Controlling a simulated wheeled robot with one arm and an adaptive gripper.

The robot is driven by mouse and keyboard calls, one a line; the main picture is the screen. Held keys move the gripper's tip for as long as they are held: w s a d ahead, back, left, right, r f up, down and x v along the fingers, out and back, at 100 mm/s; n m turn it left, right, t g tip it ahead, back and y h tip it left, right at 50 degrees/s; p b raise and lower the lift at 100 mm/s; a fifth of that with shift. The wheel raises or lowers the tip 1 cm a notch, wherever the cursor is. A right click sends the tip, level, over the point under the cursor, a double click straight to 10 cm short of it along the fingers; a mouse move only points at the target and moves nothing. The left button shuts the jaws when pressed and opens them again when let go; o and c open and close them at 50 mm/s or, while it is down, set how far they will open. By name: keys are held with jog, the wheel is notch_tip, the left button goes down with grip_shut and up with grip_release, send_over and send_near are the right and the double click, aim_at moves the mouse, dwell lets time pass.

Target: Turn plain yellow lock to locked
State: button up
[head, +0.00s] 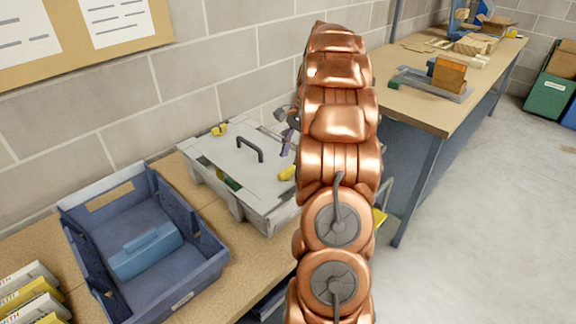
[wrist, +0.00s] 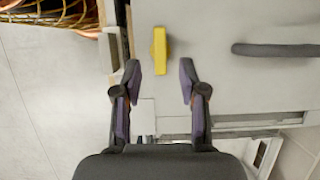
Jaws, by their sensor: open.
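A grey case (head: 257,210) with a pale lid (head: 222,152) stands on the workbench. One yellow lock (head: 287,173) sits at the lid's right front edge; another yellow lock (head: 219,129) is at its back left. Markings on them are too small to tell. My gripper (head: 288,143) is partly hidden behind my arm, above the lid's right side. In the wrist view my gripper (wrist: 160,82) is open and empty, its purple-padded fingers apart. A yellow lock (wrist: 158,50) lies just beyond the fingertips, between their lines, its long side crosswise to the dark handle.
A dark handle (head: 250,149) rises from the lid, right of the lock in the wrist view (wrist: 275,50). A blue bin (head: 88,240) holding a lighter blue object stands left of the case. Another workbench (head: 440,111) is at right, with clear floor (head: 470,220) beside it.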

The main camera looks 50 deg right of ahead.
aim_at(287, 169)
jog(key=shift+p+x, duration=0.55)
jog(key=shift+x, duration=1.8)
jog(key=shift+c, duration=0.4)
grip_shut()
